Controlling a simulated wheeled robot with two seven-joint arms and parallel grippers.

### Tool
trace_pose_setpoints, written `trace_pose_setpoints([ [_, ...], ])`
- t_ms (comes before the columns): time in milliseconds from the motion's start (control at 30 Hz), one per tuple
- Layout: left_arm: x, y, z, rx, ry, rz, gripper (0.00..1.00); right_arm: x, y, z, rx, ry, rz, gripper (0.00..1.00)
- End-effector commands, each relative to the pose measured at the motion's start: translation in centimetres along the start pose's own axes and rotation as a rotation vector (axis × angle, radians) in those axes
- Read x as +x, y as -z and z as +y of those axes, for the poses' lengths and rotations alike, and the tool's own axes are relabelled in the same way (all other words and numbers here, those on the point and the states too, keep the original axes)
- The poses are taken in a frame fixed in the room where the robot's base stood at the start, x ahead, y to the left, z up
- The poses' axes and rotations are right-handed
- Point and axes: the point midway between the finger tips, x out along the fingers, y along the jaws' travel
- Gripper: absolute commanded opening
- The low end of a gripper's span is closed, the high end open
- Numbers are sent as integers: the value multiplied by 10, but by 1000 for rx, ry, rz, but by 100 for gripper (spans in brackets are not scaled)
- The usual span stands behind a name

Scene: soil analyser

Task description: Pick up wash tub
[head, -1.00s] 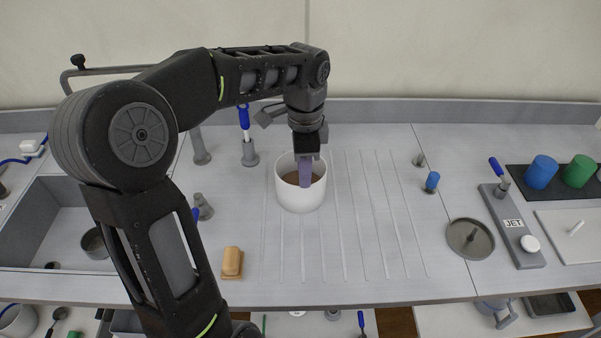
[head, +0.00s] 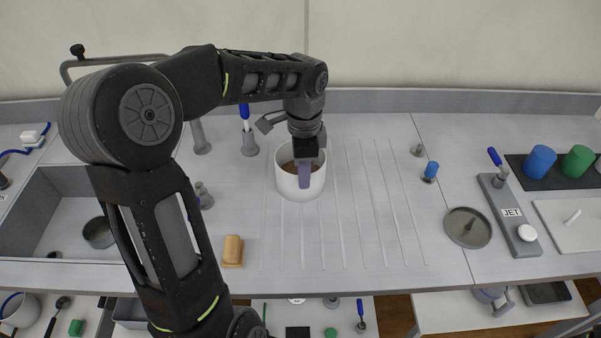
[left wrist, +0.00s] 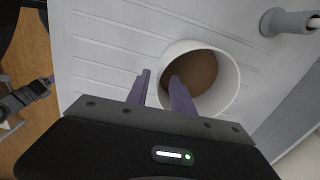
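The wash tub, a white round tub (head: 287,187) with brown contents, stands upright on the grooved drainboard in the middle of the head view. It also shows in the left wrist view (left wrist: 229,75). My left gripper (head: 304,178) points down at the tub's near wall. In the left wrist view my left gripper (left wrist: 160,85) has its two purple fingers apart, one inside the tub and one outside, with the wall between them. I cannot tell whether either finger touches the wall. A dark part at the left edge of the wrist view may be my right gripper; its fingers are unclear.
A sponge-like tan block (head: 232,251) lies at the front left of the drainboard. A grey tap-like fitting with a blue handle (head: 248,135) stands behind left of the tub. The sink (head: 55,215) is at left. The drainboard right of the tub is clear.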

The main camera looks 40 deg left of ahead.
Motion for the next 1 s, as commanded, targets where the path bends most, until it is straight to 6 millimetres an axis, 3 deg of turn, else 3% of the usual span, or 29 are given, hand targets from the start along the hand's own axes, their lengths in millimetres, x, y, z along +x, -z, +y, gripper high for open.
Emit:
trace_pose_setpoints([
  [300,40,-2,1,0,-3,-1,28,-9,-1,-2,2,-4,-3,43],
  [900,41,-2,1,0,0,0,28,-9,-1,-2,2,-3,-3,43],
  [1000,41,-2,1,0,0,0,21,-9,-1,-2,2,-3,-3,43],
])
